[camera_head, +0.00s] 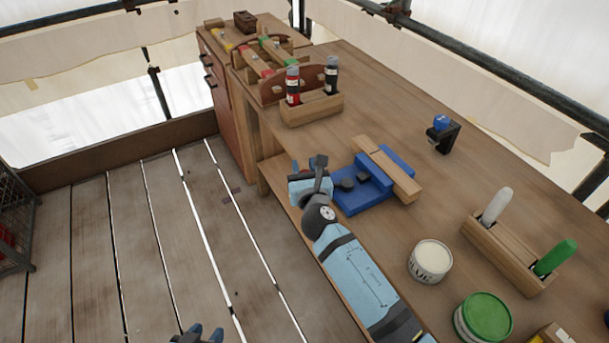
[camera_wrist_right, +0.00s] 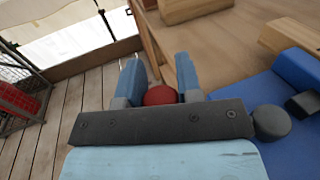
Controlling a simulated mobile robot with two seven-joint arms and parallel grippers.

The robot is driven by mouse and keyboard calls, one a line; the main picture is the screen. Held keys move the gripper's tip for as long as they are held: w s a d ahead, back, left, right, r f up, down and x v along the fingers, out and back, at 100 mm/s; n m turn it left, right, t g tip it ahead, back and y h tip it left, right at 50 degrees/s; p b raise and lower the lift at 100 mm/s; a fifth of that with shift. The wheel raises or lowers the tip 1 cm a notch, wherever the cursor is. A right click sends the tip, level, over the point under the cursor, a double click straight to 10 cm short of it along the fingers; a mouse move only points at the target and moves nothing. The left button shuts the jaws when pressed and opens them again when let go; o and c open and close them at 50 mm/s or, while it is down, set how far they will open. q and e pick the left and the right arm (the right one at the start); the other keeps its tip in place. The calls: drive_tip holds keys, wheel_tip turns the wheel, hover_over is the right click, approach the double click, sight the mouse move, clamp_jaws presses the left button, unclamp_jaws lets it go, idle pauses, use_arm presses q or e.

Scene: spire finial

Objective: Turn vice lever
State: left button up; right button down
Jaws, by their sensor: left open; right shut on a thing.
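A blue vice (camera_head: 362,198) sits on the workbench, with a wooden bar (camera_head: 388,168) lying across its jaws. Its dark screw end (camera_head: 345,184) points left, toward my right gripper. My right gripper (camera_head: 302,181) is at the bench's left edge, beside the vice. In the right wrist view its blue fingers (camera_wrist_right: 160,80) are shut on a red rounded knob (camera_wrist_right: 160,95), apparently the lever's end. The rest of the lever is hidden behind the gripper. The vice's blue side (camera_wrist_right: 245,105) shows at right there. My left gripper (camera_head: 202,334) is open at the bottom edge, mostly out of view.
A wooden holder with two bottles (camera_head: 312,108) stands behind the vice. A white tin (camera_head: 430,260), a green-lidded tin (camera_head: 483,318) and a wooden rack (camera_head: 508,255) are nearer right. A small black stand (camera_head: 444,138) is beyond the vice. Open plank floor (camera_head: 130,240) lies left of the bench.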

use_arm(q)
drive_tip(key=shift+d, duration=0.1)
use_arm(e)
drive_tip(key=shift+w, duration=0.1)
idle(0.3)
use_arm(q)
drive_tip(key=shift+a, duration=0.25)
use_arm(e)
drive_tip(key=c, duration=0.8)
unclamp_jaws()
